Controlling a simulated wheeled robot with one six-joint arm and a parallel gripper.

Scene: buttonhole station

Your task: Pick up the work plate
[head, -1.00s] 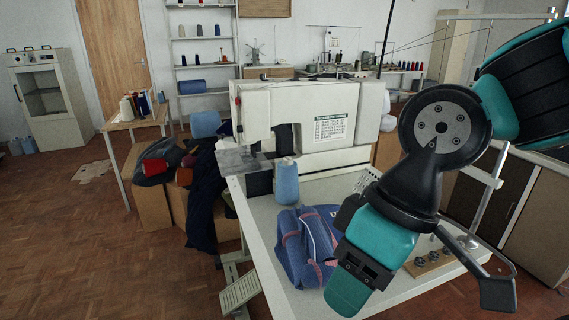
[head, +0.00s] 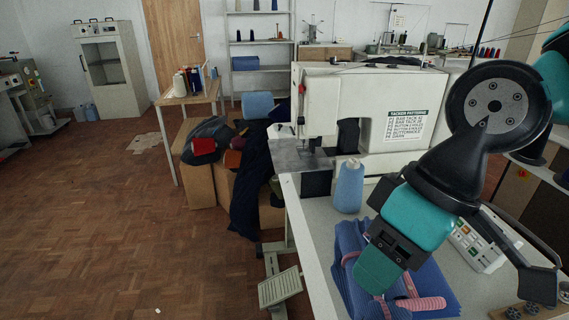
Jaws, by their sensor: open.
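I cannot make out a separate work plate in the head view. A shiny metal plate (head: 296,158) lies under the head of the white sewing machine (head: 330,95), but I cannot tell whether it is the work plate. My gripper (head: 385,258), teal and black, hangs at the end of my arm on the right side. It appears above the folded blue garment (head: 350,236) with pink trim and hides part of it. The jaws are open; nothing is seen held between them. Whether it touches the garment is unclear.
A control box with buttons (head: 482,247) lies behind my arm. A foot pedal (head: 279,288) is below. Dark cloth (head: 256,180) hangs beside the table. The left floor is clear.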

